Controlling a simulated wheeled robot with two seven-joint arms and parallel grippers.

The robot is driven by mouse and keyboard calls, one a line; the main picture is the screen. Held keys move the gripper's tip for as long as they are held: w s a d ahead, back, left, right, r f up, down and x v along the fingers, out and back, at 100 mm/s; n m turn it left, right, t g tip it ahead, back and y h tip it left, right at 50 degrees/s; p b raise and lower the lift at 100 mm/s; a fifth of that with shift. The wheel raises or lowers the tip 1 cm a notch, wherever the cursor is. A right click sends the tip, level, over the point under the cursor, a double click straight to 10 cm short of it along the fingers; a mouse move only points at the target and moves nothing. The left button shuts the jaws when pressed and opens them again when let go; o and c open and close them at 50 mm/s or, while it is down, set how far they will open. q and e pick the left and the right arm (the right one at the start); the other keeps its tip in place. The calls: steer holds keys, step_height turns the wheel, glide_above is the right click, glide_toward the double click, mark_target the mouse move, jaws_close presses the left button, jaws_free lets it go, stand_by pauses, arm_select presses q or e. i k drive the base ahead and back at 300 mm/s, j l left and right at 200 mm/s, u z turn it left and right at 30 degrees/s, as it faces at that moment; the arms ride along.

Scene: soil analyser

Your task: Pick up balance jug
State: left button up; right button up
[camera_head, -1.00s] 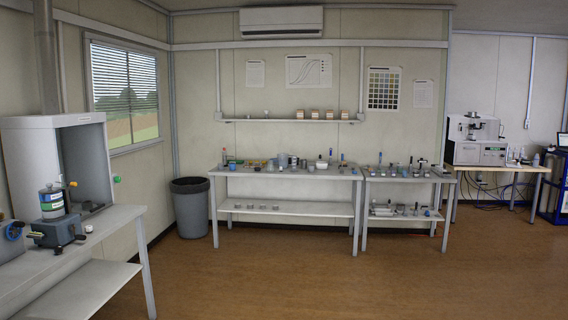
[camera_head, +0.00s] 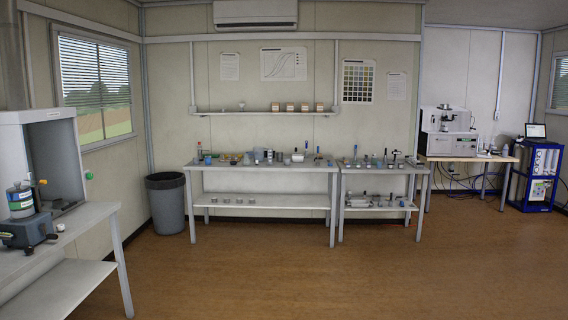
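I cannot pick out the balance jug for certain at this distance. Small containers stand on the long grey bench (camera_head: 222,166) at the back wall, among them a grey metal container (camera_head: 258,154), a white tub (camera_head: 298,157) and a small blue item (camera_head: 208,160). Another instrument, a grey and white analyser (camera_head: 448,133), stands on the wooden-topped table (camera_head: 447,157) at the right. Neither of my grippers is in view.
A grey bin (camera_head: 166,203) stands left of the long bench. A second bench (camera_head: 378,168) with small tools adjoins it on the right. A side bench (camera_head: 90,218) with a hooded cabinet (camera_head: 60,160) is at the near left. The brown floor (camera_head: 300,275) ahead is clear.

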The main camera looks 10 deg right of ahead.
mark_target(258, 151)
steer(key=i, duration=7.55)
steer(key=i+j+u, duration=0.2)
steer(key=i, duration=0.35)
steer(key=k+l, duration=0.05)
steer(key=l, duration=0.05)
